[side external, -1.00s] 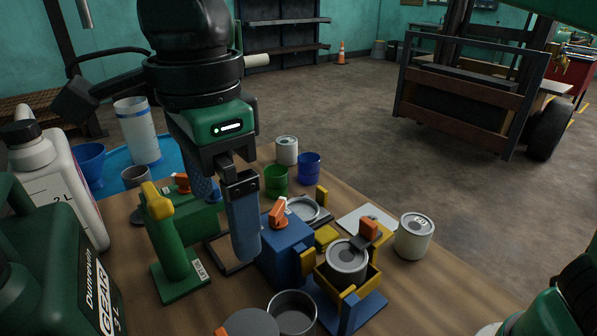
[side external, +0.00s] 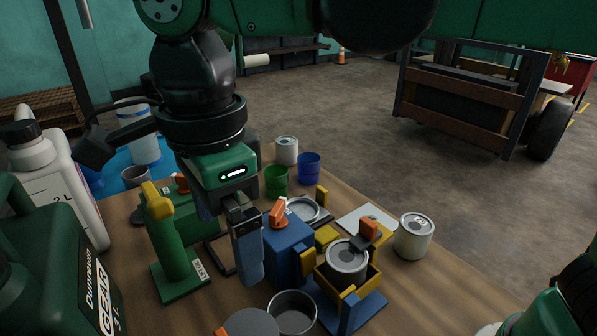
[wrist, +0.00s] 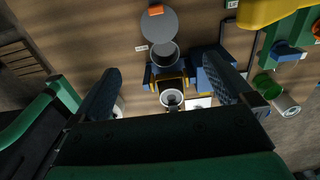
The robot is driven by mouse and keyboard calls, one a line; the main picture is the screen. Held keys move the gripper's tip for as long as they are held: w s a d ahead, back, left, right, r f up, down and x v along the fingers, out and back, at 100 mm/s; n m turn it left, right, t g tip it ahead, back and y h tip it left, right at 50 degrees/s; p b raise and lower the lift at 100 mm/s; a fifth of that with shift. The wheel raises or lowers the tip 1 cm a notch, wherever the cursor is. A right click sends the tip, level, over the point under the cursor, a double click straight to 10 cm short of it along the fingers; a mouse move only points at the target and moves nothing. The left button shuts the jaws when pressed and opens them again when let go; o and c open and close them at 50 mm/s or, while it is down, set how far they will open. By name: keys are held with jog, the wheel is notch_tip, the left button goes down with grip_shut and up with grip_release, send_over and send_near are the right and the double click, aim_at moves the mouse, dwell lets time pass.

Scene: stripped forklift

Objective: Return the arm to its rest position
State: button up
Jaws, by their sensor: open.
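My gripper (side external: 232,250) hangs over the wooden table, fingers pointing down, close to the blue box (side external: 288,250) in the side external view. In the wrist view my gripper (wrist: 162,65) has its two dark blue fingers wide apart with nothing between them held. A grey can (side external: 346,262) sits in a yellow-and-blue holder (side external: 352,305), right of my gripper. The same can shows below the fingertips' gap in the wrist view (wrist: 171,98). The far finger is mostly hidden in the side external view.
A green stand with a yellow top (side external: 172,250) is close left of my gripper. An open grey tin (side external: 292,312) stands in front. Green (side external: 276,181), blue (side external: 308,167) and grey cans stand behind. Large bottles (side external: 62,185) crowd the left.

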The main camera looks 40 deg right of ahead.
aim_at(279, 204)
notch_tip(279, 204, up, 8)
jog(key=w+d+f+n, duration=0.3)
jog(key=d+f+n, duration=0.1)
jog(key=f+n, duration=0.1)
jog(key=w+d+f+n, duration=0.4)
jog(key=f+n, duration=0.1)
jog(key=f, duration=0.2)
jog(key=w+d+f+n, duration=0.4)
jog(key=f+n, duration=0.1)
jog(key=f, duration=0.1)
jog(key=m, duration=0.7)
dwell(1.3)
